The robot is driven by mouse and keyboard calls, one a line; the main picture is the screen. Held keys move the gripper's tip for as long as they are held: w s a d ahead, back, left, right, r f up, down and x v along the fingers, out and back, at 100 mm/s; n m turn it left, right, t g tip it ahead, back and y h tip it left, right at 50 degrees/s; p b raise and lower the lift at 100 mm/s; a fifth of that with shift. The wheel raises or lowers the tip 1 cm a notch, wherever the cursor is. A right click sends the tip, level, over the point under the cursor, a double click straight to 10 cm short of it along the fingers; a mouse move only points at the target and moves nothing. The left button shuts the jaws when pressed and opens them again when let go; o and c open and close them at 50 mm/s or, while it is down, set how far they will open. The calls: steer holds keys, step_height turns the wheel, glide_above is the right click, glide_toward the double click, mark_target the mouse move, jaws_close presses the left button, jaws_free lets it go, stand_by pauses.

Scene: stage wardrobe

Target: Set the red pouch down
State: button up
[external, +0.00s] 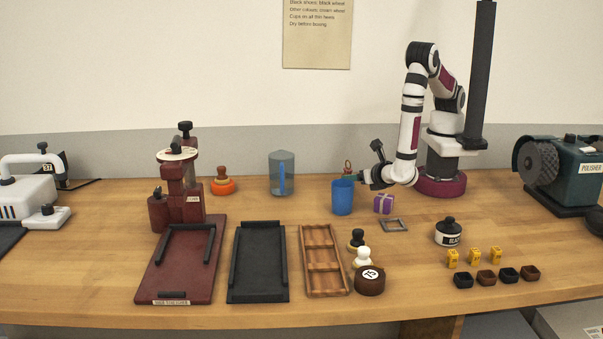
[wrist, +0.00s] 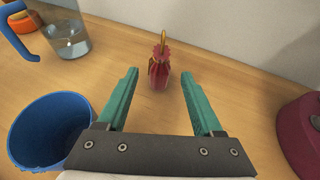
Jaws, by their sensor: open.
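The red pouch (wrist: 159,72), with a gold tie and loop on top, stands upright on the wooden table in the wrist view. In the external view only its top (external: 348,168) shows clearly; the blue cup hides the rest. My gripper (wrist: 160,75) is open, its two green fingers apart. The pouch shows between and just beyond the fingertips, with visible gaps on both sides. In the external view my gripper (external: 358,177) is low over the table, just right of the pouch and behind the cup.
A blue cup (external: 342,197) stands close to my gripper; it also shows in the wrist view (wrist: 48,130). A clear blue-handled jug (external: 281,174) and an orange stamp (external: 223,182) stand further left. A purple box (external: 383,204) and a grey frame (external: 394,225) lie in front.

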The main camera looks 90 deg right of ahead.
steer(key=shift+v, duration=1.05)
steer(key=s+d+r+m+g+y, duration=0.4)
steer(key=s+d+r+m+g, duration=0.25)
steer(key=r+m, duration=0.5)
steer(key=s+a+r+m+y, duration=0.1)
steer(key=s+m+y, duration=0.3)
steer(key=m, duration=0.4)
steer(key=s+a+r+m+t+y, duration=0.1)
steer(key=s+a+r+m+y, duration=0.1)
steer(key=s+r+m+y, duration=0.2)
steer(key=shift+r+m+y, duration=0.3)
steer(key=shift+m+y, duration=0.9)
steer(key=shift+m, duration=0.95)
steer(key=shift+t, duration=0.25)
